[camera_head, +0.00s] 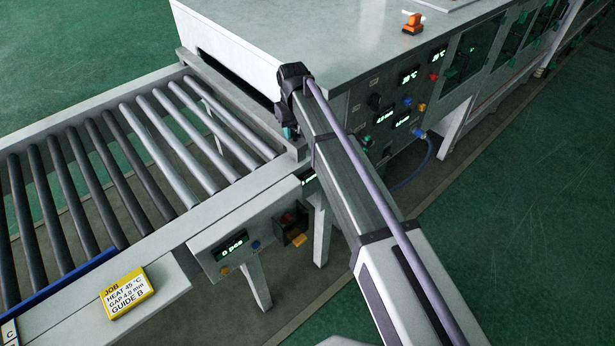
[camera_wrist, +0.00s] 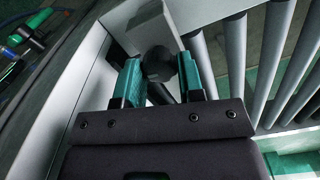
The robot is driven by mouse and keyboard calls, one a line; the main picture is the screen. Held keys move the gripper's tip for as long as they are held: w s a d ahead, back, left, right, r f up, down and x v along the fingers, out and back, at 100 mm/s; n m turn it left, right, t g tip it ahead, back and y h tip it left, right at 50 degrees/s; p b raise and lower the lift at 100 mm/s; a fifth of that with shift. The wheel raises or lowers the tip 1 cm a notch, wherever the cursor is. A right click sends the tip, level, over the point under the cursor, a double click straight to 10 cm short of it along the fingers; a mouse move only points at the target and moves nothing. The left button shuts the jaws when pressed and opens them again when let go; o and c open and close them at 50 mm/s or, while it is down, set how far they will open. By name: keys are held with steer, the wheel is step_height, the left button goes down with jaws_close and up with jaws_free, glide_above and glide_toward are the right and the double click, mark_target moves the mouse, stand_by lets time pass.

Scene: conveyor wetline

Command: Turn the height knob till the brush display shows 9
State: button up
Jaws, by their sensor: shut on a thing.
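My gripper (camera_wrist: 160,72) shows two teal fingers in the wrist view, shut on a dark round knob (camera_wrist: 158,62) that sits between their tips. In the head view the gripper (camera_head: 289,131) is at the machine's mouth, by the end of the roller conveyor, and the knob there is hidden by my arm. A small green-lit display (camera_head: 309,181) sits just below, partly covered by my arm, and its figure cannot be read. I cannot tell for sure which display is the brush one.
The machine's side panel (camera_head: 362,100) carries lit displays, knobs and buttons to the right of my arm. A counter box (camera_head: 233,246) reads 0 pcs. A yellow job card (camera_head: 127,293) lies at the front left. Conveyor rollers (camera_head: 160,139) are empty.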

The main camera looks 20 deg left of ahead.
steer(key=n, duration=0.6)
steer(key=shift+n, duration=0.3)
steer(key=n, duration=0.6)
steer(key=shift+n, duration=0.4)
steer(key=o, duration=0.6)
step_height(320, 180, up, 6)
steer(key=p, duration=0.6)
steer(key=shift+r, duration=0.15)
